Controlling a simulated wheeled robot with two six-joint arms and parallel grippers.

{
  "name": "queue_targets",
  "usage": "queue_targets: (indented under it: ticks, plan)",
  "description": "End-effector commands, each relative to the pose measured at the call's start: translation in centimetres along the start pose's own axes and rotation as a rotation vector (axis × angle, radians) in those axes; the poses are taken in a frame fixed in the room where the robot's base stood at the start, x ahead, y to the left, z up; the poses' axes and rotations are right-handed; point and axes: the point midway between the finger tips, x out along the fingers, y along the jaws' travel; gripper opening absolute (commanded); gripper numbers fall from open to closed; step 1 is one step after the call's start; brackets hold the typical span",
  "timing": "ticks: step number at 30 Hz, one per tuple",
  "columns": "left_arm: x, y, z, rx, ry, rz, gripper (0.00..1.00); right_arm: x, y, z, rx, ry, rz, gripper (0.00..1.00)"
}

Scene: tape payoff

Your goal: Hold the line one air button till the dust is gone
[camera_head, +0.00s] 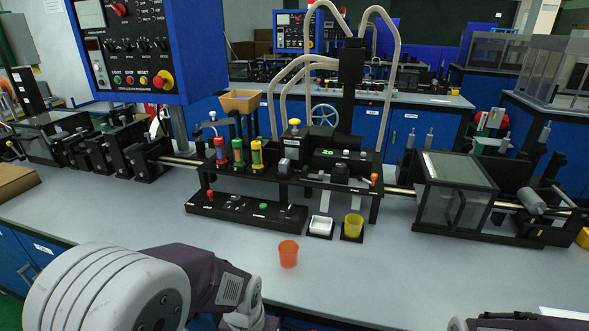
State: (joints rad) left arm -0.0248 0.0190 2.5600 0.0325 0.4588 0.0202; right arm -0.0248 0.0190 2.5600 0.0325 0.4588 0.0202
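A low black control strip (218,208) lies on the bench in front of the machine, with a red knob, small switches and a green button (263,206). A blue control box (140,50) at the upper left carries a row of coloured buttons (138,80). The labels are too small to read, so I cannot tell which button is the line one air button. I can make out no dust. My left arm comes in at the lower left, and part of my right arm shows at the bottom right. Both grippers are outside the picture.
An orange cup (288,254) stands on the bench in front of the strip. A clear-sided box (455,190) stands further right. The front bench is mostly clear.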

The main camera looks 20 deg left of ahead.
Motion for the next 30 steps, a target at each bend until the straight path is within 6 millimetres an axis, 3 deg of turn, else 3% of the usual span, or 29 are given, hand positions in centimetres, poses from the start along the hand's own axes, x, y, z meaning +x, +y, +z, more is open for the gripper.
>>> queue_targets:
  ticks: [1, 3, 30]
  plan:
    - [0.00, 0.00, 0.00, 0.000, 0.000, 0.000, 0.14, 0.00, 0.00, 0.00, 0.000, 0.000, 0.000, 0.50]
    - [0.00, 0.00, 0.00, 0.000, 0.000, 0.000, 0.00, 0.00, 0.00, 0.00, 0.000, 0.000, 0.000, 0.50]
    - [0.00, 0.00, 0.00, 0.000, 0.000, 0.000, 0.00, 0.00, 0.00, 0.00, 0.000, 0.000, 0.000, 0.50]
